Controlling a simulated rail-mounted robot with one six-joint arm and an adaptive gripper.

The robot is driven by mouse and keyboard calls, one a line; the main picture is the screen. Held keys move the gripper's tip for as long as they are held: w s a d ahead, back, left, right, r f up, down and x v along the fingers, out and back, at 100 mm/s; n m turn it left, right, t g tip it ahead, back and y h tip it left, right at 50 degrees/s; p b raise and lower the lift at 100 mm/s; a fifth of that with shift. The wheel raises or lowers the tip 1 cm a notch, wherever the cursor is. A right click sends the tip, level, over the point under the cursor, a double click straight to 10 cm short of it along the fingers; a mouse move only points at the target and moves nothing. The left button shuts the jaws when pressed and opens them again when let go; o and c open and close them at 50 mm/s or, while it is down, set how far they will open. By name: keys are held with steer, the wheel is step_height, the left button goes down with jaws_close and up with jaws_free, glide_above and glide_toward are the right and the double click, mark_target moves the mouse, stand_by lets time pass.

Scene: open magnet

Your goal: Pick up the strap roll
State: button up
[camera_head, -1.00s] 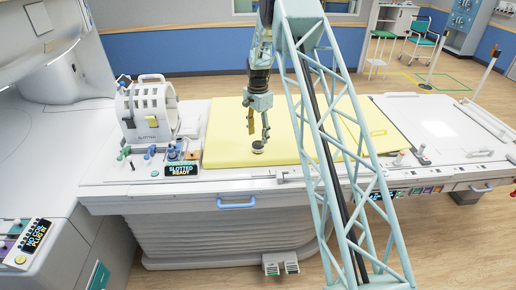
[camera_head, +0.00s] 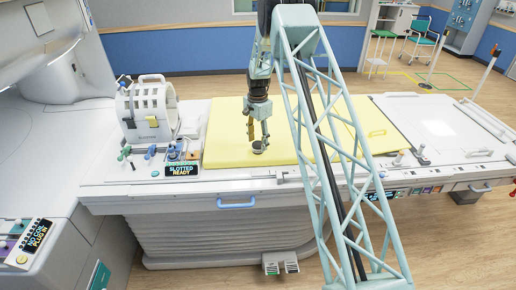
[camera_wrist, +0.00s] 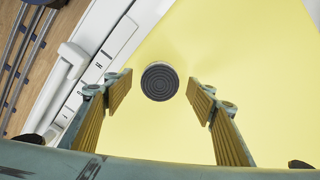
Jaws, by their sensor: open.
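The strap roll (camera_wrist: 160,81) is a small dark grey disc with concentric rings. In the wrist view it lies on the yellow pad, a little beyond and between my open fingertips. It also shows as a small dark round thing in the head view (camera_head: 259,147), near the pad's front edge. My gripper (camera_wrist: 160,92) is open and empty, with one finger to each side of the roll. In the head view my gripper (camera_head: 257,138) points down just above the roll. I see no contact between the fingers and the roll.
The yellow pad (camera_head: 225,145) covers the middle of the white table (camera_head: 440,118). A white slotted coil (camera_head: 150,105) stands at the left, beside several coloured knobs and a "SLOTTED READY" display (camera_head: 182,170). The pad around the roll is clear.

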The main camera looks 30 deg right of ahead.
mark_target(258, 144)
steer(key=shift+f, duration=1.55)
steer(key=shift+c, duration=0.6)
steer(key=c, duration=0.9)
